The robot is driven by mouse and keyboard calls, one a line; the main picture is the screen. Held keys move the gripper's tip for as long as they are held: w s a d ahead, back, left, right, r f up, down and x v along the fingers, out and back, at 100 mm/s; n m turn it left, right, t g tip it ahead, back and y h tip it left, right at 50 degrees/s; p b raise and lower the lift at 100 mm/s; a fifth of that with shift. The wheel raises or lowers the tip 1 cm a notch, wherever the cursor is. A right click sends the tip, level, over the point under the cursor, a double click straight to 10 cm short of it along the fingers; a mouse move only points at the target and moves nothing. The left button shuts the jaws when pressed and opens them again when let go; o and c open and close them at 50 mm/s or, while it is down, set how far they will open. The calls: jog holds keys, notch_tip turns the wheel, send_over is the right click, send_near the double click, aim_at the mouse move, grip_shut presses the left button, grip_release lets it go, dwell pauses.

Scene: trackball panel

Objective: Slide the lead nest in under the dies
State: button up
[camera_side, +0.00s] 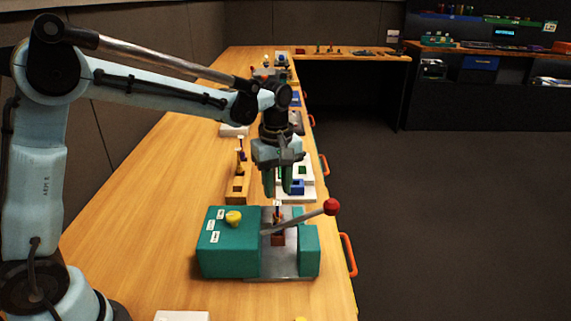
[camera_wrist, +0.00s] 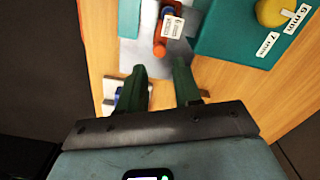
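A teal press (camera_side: 228,245) stands on the bench with a grey metal plate (camera_side: 295,266) and a lever with a red knob (camera_side: 332,206). A small red-brown piece (camera_side: 278,239), which I take for the lead nest, sits on the plate between the teal blocks. In the wrist view a red-orange piece (camera_wrist: 159,48) with a white tag lies on the plate (camera_wrist: 135,52). I cannot make out the dies. My gripper (camera_side: 279,190) hangs above and behind the press. Its green fingers are apart and empty in the wrist view (camera_wrist: 160,66), short of the red-orange piece.
A yellow knob (camera_side: 233,218) and white labels top the press. Orange handles (camera_side: 347,255) line the bench edge. The bench left of the press is clear.

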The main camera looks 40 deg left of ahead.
jog(key=shift+r, duration=2.5)
jog(key=shift+s, duration=0.15)
jog(key=s+m+t, duration=0.2)
jog(key=s+m, duration=0.2)
jog(key=s+m+t, duration=0.2)
jog(key=s+m, duration=0.2)
jog(key=s, duration=0.1)
jog(key=s+f+m+t, duration=0.1)
jog(key=s+m+t, duration=0.1)
jog(key=s+m, duration=0.2)
jog(key=shift+s+a+t, duration=0.15)
jog(key=shift+a+t, duration=0.15)
jog(key=shift+a, duration=0.05)
jog(key=shift+s+f+m+t, duration=0.3)
jog(key=shift+s+f+m, duration=0.05)
jog(key=shift+m, duration=0.35)
